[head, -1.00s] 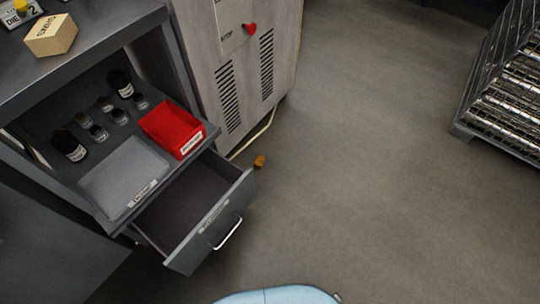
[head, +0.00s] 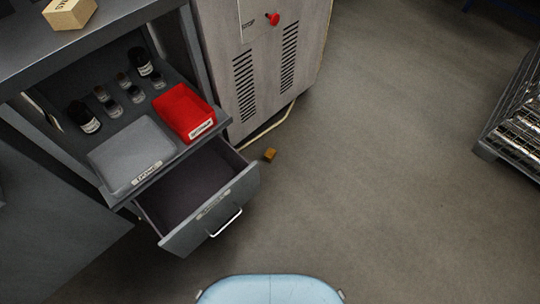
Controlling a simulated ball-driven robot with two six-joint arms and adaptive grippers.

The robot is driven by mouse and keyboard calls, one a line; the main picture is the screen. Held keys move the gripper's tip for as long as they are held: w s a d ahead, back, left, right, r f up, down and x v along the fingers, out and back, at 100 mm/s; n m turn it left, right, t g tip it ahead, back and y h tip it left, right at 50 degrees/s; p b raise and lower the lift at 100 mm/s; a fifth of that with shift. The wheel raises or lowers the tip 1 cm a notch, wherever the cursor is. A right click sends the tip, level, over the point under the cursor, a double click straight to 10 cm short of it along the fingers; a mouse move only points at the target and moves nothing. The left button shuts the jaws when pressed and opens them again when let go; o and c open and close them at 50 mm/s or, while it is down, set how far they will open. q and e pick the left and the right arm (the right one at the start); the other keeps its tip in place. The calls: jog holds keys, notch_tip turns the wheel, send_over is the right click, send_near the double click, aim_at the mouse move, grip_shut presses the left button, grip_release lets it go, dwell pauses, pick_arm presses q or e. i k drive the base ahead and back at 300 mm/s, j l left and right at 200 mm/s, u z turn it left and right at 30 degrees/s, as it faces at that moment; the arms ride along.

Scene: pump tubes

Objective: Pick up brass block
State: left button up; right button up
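A small brass-coloured block (head: 270,154) lies on the floor, just right of the open drawer and near the foot of the grey cabinet machine. Nothing touches it in the head view. Neither of my grippers shows in this view.
An open, empty-looking drawer (head: 212,222) juts out left of the block. Above it a shelf carries a red bin (head: 185,112), a grey tray (head: 132,154) and several dark bottles. A pale hose (head: 268,128) runs along the machine (head: 262,70). A wire rack (head: 516,132) stands right; the floor between is clear.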

aim_at(271, 153)
jog(key=i+l+u, duration=0.15)
jog(key=l, duration=0.2)
jog(key=i+l+u, duration=0.2)
jog(key=l, duration=0.2)
jog(key=i+l+u, duration=0.15)
jog(key=l, duration=0.25)
